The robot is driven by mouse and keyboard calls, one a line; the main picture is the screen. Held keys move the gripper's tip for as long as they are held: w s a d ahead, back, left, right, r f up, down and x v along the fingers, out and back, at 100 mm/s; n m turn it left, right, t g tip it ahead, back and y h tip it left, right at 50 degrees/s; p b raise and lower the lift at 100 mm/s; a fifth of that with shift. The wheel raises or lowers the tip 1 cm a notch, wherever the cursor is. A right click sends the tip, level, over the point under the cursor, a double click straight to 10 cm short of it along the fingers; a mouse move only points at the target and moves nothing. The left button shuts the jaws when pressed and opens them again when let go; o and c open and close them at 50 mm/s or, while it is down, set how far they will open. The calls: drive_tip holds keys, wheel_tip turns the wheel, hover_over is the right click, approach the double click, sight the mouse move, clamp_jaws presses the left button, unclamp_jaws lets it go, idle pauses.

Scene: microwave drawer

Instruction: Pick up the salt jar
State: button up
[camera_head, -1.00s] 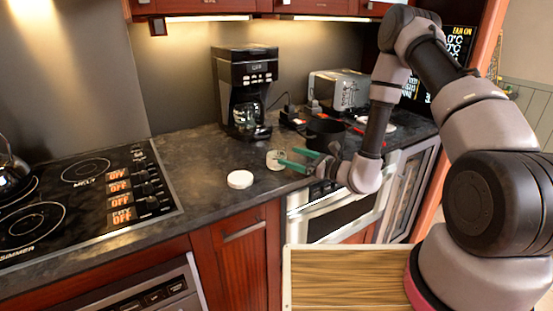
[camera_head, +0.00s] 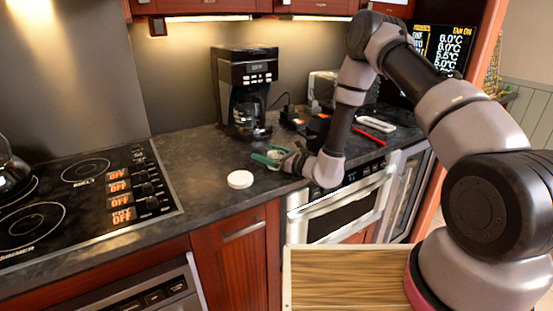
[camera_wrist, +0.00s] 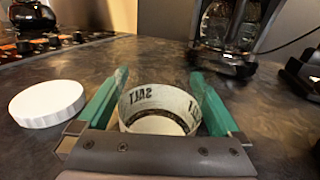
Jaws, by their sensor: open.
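The salt jar (camera_wrist: 160,107) is a short, pale round jar with dark "SALT" lettering and an open top. In the wrist view it stands upright on the dark counter between the two green fingers of my gripper (camera_wrist: 160,90). The fingers are open, one on each side of the jar; whether either touches it I cannot tell. In the head view my gripper (camera_head: 267,157) is low over the counter near its front edge and mostly hides the jar. A white round lid (camera_wrist: 47,103) lies flat on the counter to the left of the jar; it also shows in the head view (camera_head: 240,179).
A black coffee maker (camera_head: 246,92) stands behind the jar against the wall. A stove top (camera_head: 85,195) is at the left. A toaster (camera_head: 322,86) and small dark items are at the back right. The counter between stove and lid is clear.

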drive_tip(key=c, duration=1.3)
drive_tip(key=shift+o, duration=0.2)
